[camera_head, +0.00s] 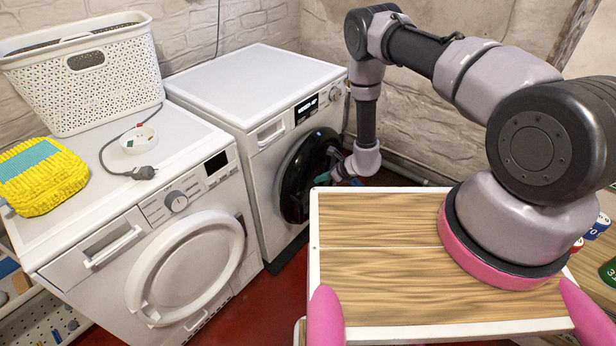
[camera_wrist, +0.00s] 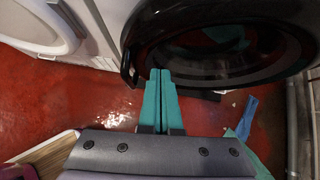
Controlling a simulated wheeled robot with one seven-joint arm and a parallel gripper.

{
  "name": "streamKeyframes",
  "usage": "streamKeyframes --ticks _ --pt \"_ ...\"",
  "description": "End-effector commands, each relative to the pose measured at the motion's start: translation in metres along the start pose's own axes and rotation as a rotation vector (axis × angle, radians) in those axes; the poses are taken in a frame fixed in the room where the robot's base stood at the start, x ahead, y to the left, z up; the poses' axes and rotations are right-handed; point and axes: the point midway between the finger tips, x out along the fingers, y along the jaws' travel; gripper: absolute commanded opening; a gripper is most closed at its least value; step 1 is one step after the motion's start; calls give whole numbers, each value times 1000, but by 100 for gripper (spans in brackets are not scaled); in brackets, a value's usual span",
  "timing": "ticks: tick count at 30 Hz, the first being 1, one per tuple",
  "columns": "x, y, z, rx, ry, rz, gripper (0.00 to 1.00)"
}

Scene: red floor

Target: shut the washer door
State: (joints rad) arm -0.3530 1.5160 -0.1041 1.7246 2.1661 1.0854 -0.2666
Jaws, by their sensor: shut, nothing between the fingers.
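The washer (camera_head: 262,95) is the white machine on the right of the pair, with a round black-rimmed door (camera_head: 298,180) on its front. In the head view the door looks close to the front, but I cannot tell whether a gap is left. My gripper (camera_head: 336,172) is low at the right side of this door and partly hidden by my arm. In the wrist view the teal fingers of my gripper (camera_wrist: 161,72) are together and empty, with their tips close to the black door rim (camera_wrist: 132,50). I cannot tell whether they touch it. Teal shapes show in the dark glass.
A white dryer-like machine (camera_head: 105,215) with a white round door stands on the left. It carries a basket (camera_head: 85,95), a yellow cloth (camera_head: 40,180) and a cable with a plug. Blue-teal cloth-like pieces (camera_wrist: 247,118) lie on the red floor. A wall borders the right.

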Motion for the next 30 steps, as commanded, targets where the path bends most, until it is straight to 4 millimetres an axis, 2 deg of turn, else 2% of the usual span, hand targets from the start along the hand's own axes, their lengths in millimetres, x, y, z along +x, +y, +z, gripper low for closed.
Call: streamKeyframes --ticks 3,9,25,30 --pt "25 1 0 -2 -1 1 0" --pt "44 0 22 -2 -1 1 0" --pt "52 0 30 -1 -1 1 0" --pt "72 4 49 -5 -3 3 0"
